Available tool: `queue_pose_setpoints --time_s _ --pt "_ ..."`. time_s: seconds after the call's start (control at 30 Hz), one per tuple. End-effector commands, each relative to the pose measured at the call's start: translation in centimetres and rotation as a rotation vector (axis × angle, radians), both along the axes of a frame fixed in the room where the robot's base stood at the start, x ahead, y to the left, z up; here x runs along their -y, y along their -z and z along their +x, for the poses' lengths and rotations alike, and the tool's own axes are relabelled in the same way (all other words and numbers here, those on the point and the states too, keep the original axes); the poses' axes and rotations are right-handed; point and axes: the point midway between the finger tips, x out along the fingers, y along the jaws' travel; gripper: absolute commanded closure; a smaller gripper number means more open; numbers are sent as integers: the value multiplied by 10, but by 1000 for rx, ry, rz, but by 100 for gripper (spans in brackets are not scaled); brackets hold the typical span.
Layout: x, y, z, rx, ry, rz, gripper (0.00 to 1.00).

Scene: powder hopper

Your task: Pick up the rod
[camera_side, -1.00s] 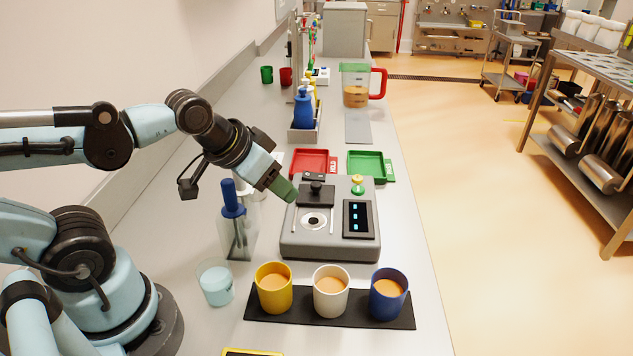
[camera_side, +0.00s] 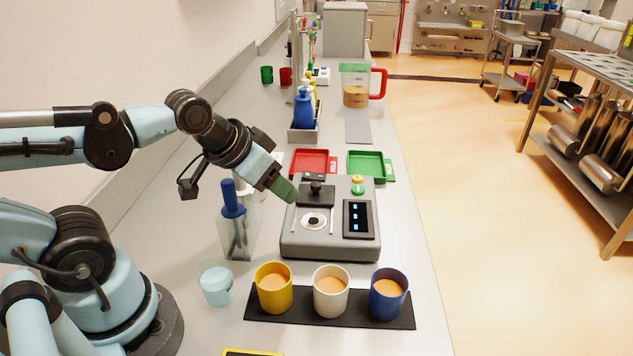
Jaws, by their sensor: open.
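A tool with a blue handle (camera_side: 232,198) stands upright in a clear holder (camera_side: 247,242) left of the grey machine; it looks like the rod, though its lower part is blurred by the holder's walls. My gripper (camera_side: 286,192), with green fingers, is above the left edge of the grey machine (camera_side: 320,244), up and to the right of the blue handle and apart from it. It is open and I see nothing held in it. The gap between the fingers is hard to see from this side.
Yellow (camera_side: 273,296), white (camera_side: 330,300) and blue (camera_side: 388,303) cups of powder stand on a black mat (camera_side: 345,321) in front of the machine. A light-blue cup (camera_side: 217,288) stands left of them. Red (camera_side: 311,161) and green (camera_side: 368,166) trays lie behind the machine.

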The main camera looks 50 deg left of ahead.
Motion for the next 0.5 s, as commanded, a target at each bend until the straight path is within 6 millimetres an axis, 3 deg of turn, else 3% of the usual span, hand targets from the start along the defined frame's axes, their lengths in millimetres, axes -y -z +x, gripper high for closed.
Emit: queue_pose_setpoints --time_s 0.23,0.5 --pt "0 -12 0 0 0 0 46" --pt "0 -77 0 0 0 0 46"
